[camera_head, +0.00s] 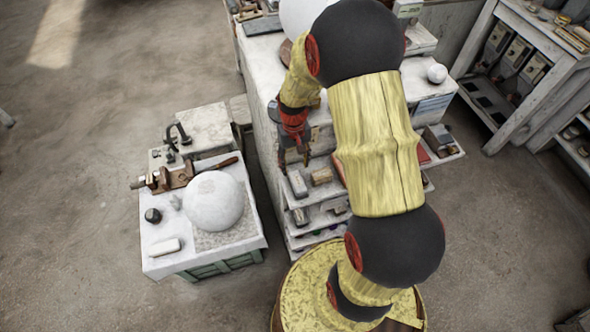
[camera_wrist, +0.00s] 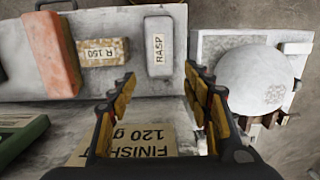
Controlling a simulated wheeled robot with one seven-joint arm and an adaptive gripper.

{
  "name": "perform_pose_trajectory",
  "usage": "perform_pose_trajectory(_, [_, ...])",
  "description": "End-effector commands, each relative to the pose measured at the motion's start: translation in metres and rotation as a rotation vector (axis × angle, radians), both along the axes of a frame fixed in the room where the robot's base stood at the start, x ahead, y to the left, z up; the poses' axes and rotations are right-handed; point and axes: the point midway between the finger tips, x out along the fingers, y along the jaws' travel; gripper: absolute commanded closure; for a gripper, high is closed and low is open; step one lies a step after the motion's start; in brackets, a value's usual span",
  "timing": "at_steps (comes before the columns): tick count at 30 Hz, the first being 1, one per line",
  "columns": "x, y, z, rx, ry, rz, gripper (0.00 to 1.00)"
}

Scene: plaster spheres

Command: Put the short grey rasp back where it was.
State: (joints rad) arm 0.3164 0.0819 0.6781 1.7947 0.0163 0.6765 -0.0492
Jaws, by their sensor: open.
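The short grey rasp is a light grey block labelled RASP (camera_wrist: 159,58). In the wrist view it lies just beyond my fingertips, roughly in line with the gap between them. In the head view a grey block (camera_head: 298,184) that looks like it lies at the left end of the upper open shelf. My gripper (camera_wrist: 160,75) is open and nothing shows between its fingers. In the head view my gripper (camera_head: 293,157) points down just above that shelf end, and its fingertips are small and dark there.
A tan block marked R 150 (camera_wrist: 103,52) and an orange-red block (camera_wrist: 50,55) lie left of the rasp. A FINISH 120 g label (camera_wrist: 143,141) shows below. A low side table (camera_head: 165,262) with a large plaster sphere (camera_head: 213,201) stands left of the shelves.

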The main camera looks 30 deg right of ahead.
Motion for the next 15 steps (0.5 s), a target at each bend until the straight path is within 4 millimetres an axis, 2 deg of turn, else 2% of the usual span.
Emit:
perform_pose_trajectory(1, [0.002, -0.001, 0.013, -0.002, -0.006, 0.0, 0.51])
perform_pose_trajectory(6, [0.004, -0.002, 0.044, -0.001, -0.003, 0.0, 0.51])
perform_pose_trajectory(15, [0.006, -0.001, 0.076, -0.002, -0.006, 0.003, 0.51])
